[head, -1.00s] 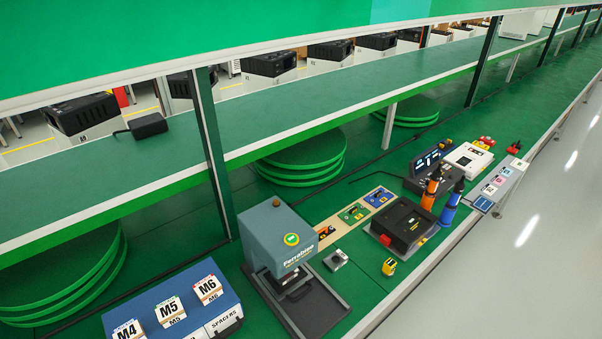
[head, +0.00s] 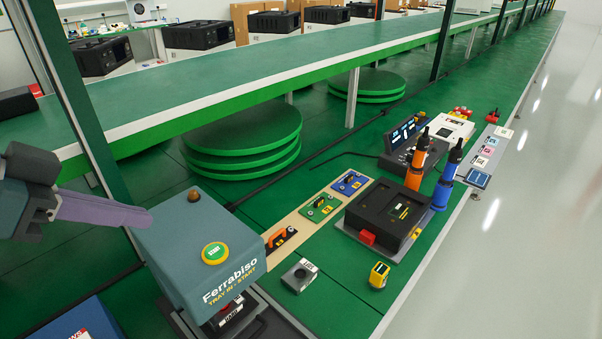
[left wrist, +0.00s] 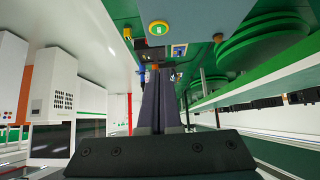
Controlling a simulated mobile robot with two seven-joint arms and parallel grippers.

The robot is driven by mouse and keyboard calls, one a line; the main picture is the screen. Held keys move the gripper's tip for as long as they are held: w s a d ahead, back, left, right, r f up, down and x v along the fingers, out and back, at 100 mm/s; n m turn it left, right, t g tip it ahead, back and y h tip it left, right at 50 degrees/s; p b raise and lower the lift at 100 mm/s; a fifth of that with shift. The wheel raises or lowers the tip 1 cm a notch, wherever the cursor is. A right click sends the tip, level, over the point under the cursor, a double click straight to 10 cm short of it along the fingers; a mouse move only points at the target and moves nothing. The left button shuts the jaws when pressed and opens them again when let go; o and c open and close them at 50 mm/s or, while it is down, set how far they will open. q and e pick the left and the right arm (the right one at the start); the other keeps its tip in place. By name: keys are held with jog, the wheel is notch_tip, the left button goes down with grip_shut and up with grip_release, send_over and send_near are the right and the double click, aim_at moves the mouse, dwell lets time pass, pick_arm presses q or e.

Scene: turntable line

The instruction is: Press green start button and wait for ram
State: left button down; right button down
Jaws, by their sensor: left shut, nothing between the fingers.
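The grey-blue Ferrabiso press (head: 185,235) stands at the lower left of the head view. Its round green start button with a yellow rim (head: 214,253) is on the top. A brown knob (head: 194,195) sits behind the button. My left gripper (head: 148,217) comes in from the left, shut and empty, with its tips near the press's back left top edge, apart from the button. In the left wrist view the shut fingers (left wrist: 160,75) point toward the press, and the button (left wrist: 158,28) shows above their tips. The ram is hidden inside the press. My right gripper is out of view.
A dark upright post (head: 75,100) stands behind the press, beside my left arm. A raised green shelf (head: 240,90) runs along the back. Right of the press are a small grey block (head: 300,275), a yellow block (head: 379,275) and a black fixture (head: 385,215).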

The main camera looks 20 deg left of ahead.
pick_arm(q)
jog(key=shift+w, duration=0.1)
dwell(0.3)
jog(key=b, duration=0.3)
send_over(221, 247)
jog(key=s+a, duration=0.1)
jog(key=s, duration=0.2)
notch_tip(221, 247, down, 7)
jog(key=shift+w+r, duration=0.1)
jog(key=shift+w, duration=0.05)
notch_tip(221, 247, down, 4)
jog(key=shift+r, duration=0.2)
jog(key=shift+f, duration=0.4)
